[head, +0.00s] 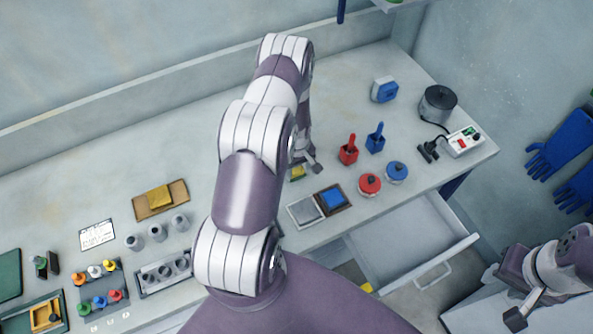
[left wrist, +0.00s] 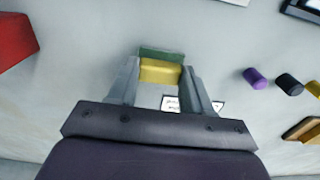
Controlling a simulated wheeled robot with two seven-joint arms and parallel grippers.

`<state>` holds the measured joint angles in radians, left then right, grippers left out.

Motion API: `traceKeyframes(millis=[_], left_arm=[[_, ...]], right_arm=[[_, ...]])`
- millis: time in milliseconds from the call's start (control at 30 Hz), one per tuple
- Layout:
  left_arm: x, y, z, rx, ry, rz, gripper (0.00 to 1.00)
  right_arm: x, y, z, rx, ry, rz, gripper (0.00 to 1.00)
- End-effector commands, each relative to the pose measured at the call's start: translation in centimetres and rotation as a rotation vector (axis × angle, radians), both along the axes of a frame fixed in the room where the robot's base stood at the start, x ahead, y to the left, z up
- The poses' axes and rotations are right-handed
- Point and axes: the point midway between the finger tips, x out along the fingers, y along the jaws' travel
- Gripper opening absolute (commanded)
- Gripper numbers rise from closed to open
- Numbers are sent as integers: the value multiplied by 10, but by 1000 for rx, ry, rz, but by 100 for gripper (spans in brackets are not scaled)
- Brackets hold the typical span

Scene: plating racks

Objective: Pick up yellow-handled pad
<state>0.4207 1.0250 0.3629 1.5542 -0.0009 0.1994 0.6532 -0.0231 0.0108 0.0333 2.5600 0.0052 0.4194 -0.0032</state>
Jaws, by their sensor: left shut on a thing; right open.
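The yellow-handled pad (left wrist: 160,71) shows in the left wrist view as a yellow block with a green part behind it. It sits between the fingertips of my left gripper (left wrist: 160,76), which is shut on the yellow part. In the head view the pad's yellow part (head: 297,171) shows at the end of my left arm, next to my left gripper (head: 305,166), which my arm partly hides. I cannot tell whether the pad touches the table. My right gripper (head: 514,319) is at the lower right of the head view, open and away from the table items.
A grey and blue pad tray (head: 320,204) lies just in front of my left gripper. Red (head: 348,151) and blue (head: 375,138) holders and red (head: 369,184) and blue (head: 397,172) round pieces stand to its right. An open drawer (head: 408,246) juts out at the front.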

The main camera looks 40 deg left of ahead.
Motion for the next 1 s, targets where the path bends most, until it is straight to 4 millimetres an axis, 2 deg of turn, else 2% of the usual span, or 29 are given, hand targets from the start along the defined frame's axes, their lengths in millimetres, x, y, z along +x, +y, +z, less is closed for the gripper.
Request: traceKeyframes(millis=[167, 367, 800, 1000], left_arm=[[1, 0, 6, 1, -2, 0, 21], [1, 1, 35, 2, -5, 0, 21], [39, -89, 95, 0, -4, -4, 21], [46, -106, 109, 0, -1, -1, 21]], right_arm=[[0, 0, -5, 0, 0, 0, 43], [0, 0, -23, 0, 0, 0, 43], [0, 0, -60, 0, 0, 0, 43], [0, 0, -64, 0, 0, 0, 43]])
